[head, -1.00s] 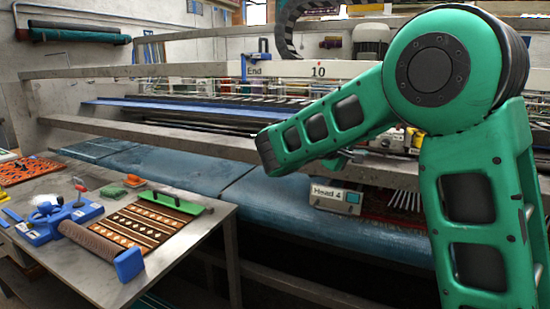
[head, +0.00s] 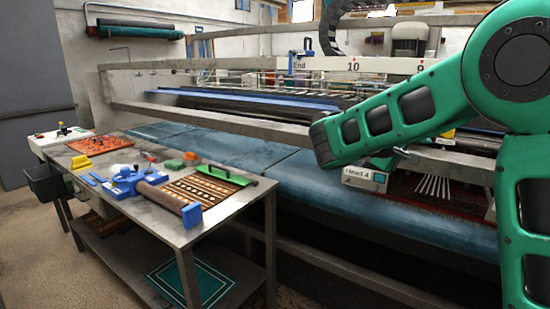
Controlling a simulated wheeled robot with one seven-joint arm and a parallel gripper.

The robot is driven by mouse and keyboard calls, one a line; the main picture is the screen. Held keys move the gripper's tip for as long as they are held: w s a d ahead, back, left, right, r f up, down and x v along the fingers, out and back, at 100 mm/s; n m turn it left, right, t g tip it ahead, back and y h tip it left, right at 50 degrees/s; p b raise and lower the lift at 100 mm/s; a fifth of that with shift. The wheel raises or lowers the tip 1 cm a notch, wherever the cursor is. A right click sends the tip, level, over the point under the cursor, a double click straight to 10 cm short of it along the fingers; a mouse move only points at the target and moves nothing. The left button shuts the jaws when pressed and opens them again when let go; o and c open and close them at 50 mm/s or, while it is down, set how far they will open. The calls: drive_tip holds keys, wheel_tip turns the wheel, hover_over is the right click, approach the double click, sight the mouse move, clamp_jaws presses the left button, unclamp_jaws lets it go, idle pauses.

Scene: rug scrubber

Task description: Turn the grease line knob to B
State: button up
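I cannot make out a grease line knob or a letter B in the head view. The rug scrubber stands across the view, with a white rail (head: 405,64) marked "End", 10 and 9. A small box labelled "Head 4" (head: 364,178) hangs on it, above the blue bed (head: 330,195). My green arm reaches in from the right and covers part of the machine. Its far end bends down behind the forearm near the Head 4 box. My gripper's fingers are hidden, so its opening does not show.
A steel table (head: 182,236) at the left holds a blue tool with a brown roller (head: 167,198), a patterned rug piece (head: 205,188) and an orange panel (head: 99,145). A white control box (head: 62,139) sits behind it. Open floor (head: 35,230) lies at the left.

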drive_tip(key=s+d+f+m+g+y, duration=0.3)
drive_tip(key=s+d+f, duration=0.3)
drive_tip(key=s, duration=0.3)
drive_tip(key=s+d+f+m+g+y, duration=0.2)
drive_tip(key=s+d+f+m+y, duration=0.1)
drive_tip(key=s+d+f, duration=0.4)
drive_tip(key=s+a+f+m+g+y, duration=0.1)
drive_tip(key=s+a+f+y, duration=0.1)
drive_tip(key=s, duration=0.6)
drive_tip(key=s+a+f+m+g+y, duration=0.1)
drive_tip(key=s+a+f+y, duration=0.1)
drive_tip(key=s+a, duration=0.3)
drive_tip(key=s+a+f+m+g+y, duration=0.1)
drive_tip(key=s+a+f+y, duration=0.2)
drive_tip(key=s, duration=0.8)
drive_tip(key=shift+s+a+m, duration=0.3)
drive_tip(key=shift+s+a, duration=0.05)
drive_tip(key=shift+a, duration=0.3)
drive_tip(key=shift+f, duration=0.1)
